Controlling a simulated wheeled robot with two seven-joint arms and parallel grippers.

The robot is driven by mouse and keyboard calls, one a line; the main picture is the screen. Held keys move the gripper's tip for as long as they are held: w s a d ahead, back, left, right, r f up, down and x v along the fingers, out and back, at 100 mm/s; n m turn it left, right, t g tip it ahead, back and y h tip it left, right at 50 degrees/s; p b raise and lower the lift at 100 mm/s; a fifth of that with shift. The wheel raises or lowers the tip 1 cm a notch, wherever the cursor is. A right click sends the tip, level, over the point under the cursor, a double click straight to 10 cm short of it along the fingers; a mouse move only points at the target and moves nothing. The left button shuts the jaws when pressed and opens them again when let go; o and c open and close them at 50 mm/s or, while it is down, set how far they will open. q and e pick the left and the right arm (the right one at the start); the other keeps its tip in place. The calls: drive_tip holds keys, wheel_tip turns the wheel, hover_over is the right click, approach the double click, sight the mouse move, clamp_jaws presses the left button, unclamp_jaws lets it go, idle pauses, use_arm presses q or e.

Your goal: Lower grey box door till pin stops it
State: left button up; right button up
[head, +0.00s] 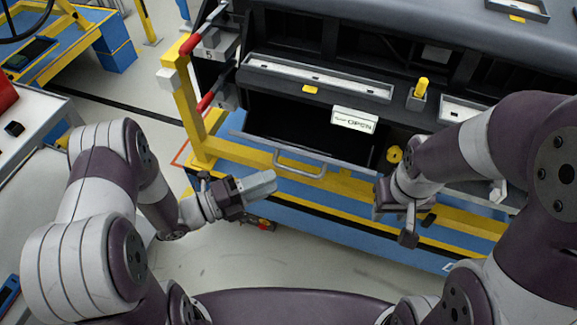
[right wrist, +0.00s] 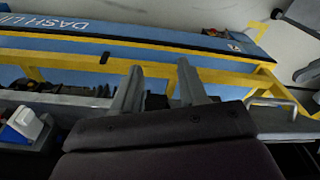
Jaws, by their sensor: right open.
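The grey box door (head: 250,143) shows in the head view as a thin panel edge along the front of a dark open compartment (head: 285,118). Its bar handle (head: 300,168) sticks out in front, and a handle also shows in the right wrist view (right wrist: 283,106). A white "OPEN" label (head: 353,120) sits above the opening. A yellow knob (head: 394,155) is at the compartment's right; I cannot tell if it is the pin. My left gripper (head: 268,184) is shut and empty, below and left of the handle, apart from it. My right gripper (head: 396,221) is open and empty, right of the handle; its fingers show apart in the right wrist view (right wrist: 160,82).
A yellow and blue frame (head: 345,190) runs below the compartment. A yellow post with red-tipped bars (head: 190,105) stands at left. A yellow peg (head: 421,88) stands upright above right. A white-topped bench (head: 30,125) is at far left. The floor before the frame is mostly clear.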

use_arm(q)
drive_tip(key=x, duration=0.6)
drive_tip(key=shift+w+d, duration=0.1)
drive_tip(key=shift+w, duration=0.05)
clamp_jaws()
